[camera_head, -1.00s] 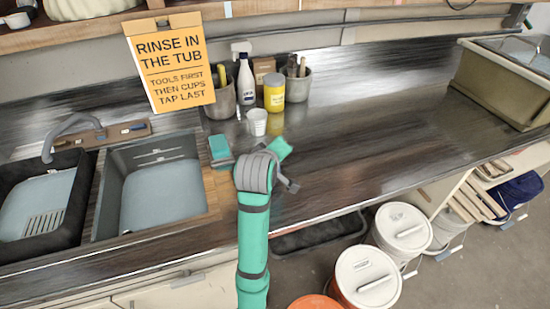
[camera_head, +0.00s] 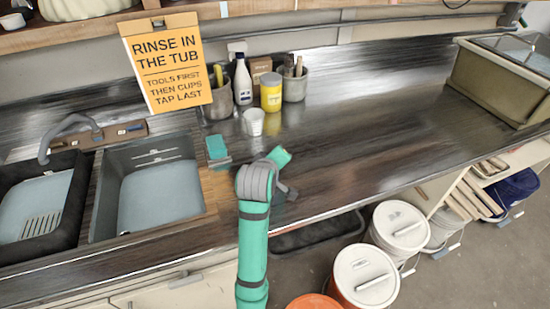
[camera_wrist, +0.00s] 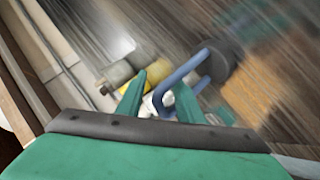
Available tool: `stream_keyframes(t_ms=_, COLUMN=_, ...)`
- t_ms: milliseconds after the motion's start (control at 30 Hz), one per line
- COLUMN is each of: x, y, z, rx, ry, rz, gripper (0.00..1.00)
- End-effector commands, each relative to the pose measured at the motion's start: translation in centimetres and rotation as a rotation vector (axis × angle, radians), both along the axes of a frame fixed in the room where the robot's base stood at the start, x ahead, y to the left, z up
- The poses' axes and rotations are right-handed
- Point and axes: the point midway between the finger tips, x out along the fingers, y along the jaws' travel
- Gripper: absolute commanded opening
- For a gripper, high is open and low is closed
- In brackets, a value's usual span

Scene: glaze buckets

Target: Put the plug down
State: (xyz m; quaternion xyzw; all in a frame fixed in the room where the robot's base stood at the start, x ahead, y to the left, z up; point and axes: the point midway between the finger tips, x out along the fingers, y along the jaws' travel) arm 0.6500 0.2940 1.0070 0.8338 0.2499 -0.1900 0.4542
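In the wrist view, a dark round plug (camera_wrist: 225,61) with a blue loop handle lies just beyond my gripper (camera_wrist: 161,80). The two green fingers are apart. The blue loop reaches back between them, and the right finger overlaps part of it. I cannot tell whether the fingers press on the handle or whether the plug touches the counter. In the head view my arm's teal end (camera_head: 279,157) is low over the dark counter (camera_head: 390,130), right of the sinks. The fingertips and plug cannot be made out there.
A teal sponge (camera_head: 217,147) lies by the grey sink (camera_head: 208,195). The counter to the right is clear up to a large tub (camera_head: 470,85).

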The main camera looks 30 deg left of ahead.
Motion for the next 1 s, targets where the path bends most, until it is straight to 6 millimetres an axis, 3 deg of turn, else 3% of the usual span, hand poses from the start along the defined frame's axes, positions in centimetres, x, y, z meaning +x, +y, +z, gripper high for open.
stream_keyframes(t_ms=167, x=-0.9, y=-0.4, z=0.8, rx=0.001, ry=-0.002, rz=-0.002, gripper=0.33)
stream_keyframes(t_ms=700, x=-8.5, y=-2.7, z=6.0, rx=0.001, ry=-0.003, rz=-0.001, gripper=0.33)
stream_keyframes(t_ms=1000, x=-9.6, y=-3.0, z=6.6, rx=0.000, ry=0.000, rz=-0.002, gripper=0.33)
